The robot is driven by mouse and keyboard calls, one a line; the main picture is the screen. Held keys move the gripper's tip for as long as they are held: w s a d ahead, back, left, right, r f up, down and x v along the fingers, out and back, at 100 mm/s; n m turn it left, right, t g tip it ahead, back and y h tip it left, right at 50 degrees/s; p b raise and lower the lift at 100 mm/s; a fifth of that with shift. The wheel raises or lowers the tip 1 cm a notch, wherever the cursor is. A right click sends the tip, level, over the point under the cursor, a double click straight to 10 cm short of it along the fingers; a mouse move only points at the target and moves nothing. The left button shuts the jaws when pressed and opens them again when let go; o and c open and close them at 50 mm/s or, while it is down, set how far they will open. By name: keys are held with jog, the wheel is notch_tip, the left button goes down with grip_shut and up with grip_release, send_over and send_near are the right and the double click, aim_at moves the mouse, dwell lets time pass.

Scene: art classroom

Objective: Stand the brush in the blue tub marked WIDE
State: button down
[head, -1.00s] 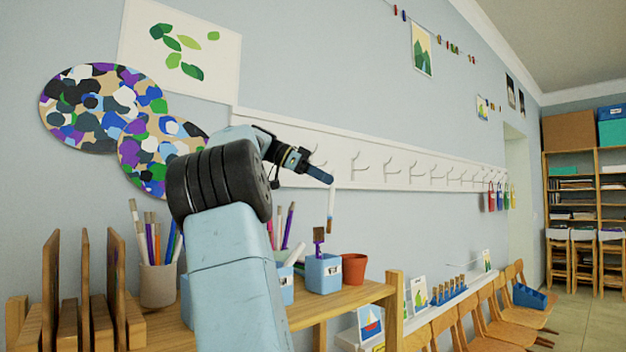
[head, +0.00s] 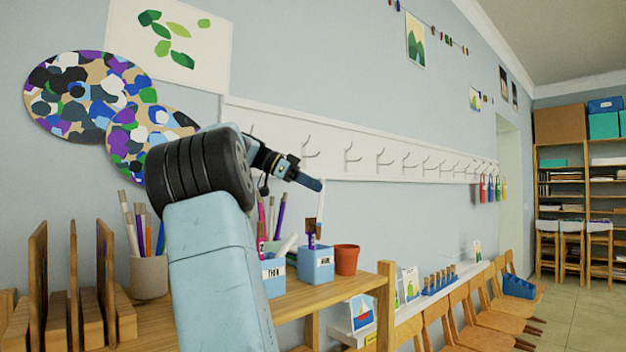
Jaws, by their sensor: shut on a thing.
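My gripper (head: 317,185) is shut on a slim brush (head: 321,203), which hangs down almost upright with a pale upper part. Its lower end is brownish and overlaps a standing brush (head: 311,241) in the picture, so its exact tip is hard to make out. Below it a blue tub (head: 317,266) with a small white label stands on the wooden shelf and holds that brown-tipped standing brush. A second labelled blue tub (head: 274,285) stands to its left with pens and brushes in it. The lettering on both labels is too small to read.
A beige pot (head: 149,278) of brushes and wooden racks (head: 76,300) are at the left. A wooden post (head: 386,305) bounds the shelf's right end. Wall hooks (head: 352,158) are behind my gripper.

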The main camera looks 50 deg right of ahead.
notch_tip(320, 180, down, 8)
jog(key=shift+s+f, duration=0.25)
jog(key=shift+s, duration=0.15)
dwell(0.7)
jog(key=c, duration=1)
grip_release()
jog(key=shift+a, duration=0.1)
jog(key=shift+c, duration=0.2)
